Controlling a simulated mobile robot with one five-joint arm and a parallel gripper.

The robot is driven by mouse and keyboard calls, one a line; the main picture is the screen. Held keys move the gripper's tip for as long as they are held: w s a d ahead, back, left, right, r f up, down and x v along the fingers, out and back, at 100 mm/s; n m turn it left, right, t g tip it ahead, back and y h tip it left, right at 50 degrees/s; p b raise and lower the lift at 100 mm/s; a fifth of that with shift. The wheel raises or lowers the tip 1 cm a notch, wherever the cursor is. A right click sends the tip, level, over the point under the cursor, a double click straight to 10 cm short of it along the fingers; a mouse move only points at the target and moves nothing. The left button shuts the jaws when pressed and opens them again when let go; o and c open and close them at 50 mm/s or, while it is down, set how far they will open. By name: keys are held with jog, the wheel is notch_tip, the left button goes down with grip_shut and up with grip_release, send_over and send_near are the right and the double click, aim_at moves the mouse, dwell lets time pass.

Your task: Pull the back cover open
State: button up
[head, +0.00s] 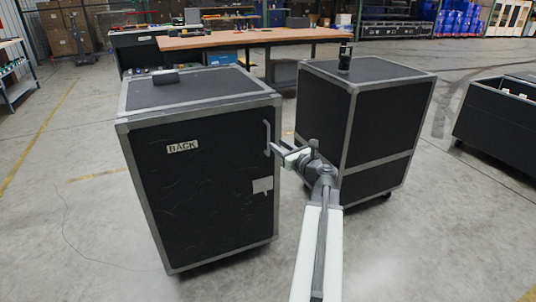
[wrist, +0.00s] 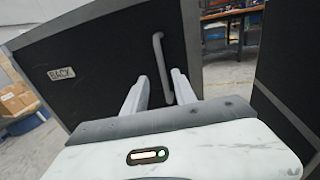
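The back cover (head: 205,205) is the black front panel of the left tote, with a white "BACK" label (head: 183,147). It looks closed, flush with the grey-edged frame. A grey upright bar handle (head: 267,137) is near its upper right edge. My gripper (head: 278,151) is at the lower part of this handle. In the wrist view, the handle (wrist: 159,52) runs down between the two fingers of my gripper (wrist: 160,77), which are apart with gaps beside the bar. I cannot tell whether a finger touches it. The cover (wrist: 100,80) also shows there.
A second black tote (head: 385,115) stands close on the right, beside my arm. Another black case (head: 500,120) is at the far right. A wooden-topped workbench (head: 250,38) is behind. The floor in front of the cover is clear.

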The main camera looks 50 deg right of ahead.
aim_at(269, 138)
jog(key=w, duration=0.2)
jog(key=w+d, duration=0.1)
jog(key=w, duration=0.2)
jog(key=w+d, duration=0.1)
jog(key=w, duration=0.1)
jog(key=shift+w+r, duration=0.1)
jog(key=shift+w, duration=0.15)
jog(key=shift+a, duration=0.1)
grip_shut()
dwell(1.1)
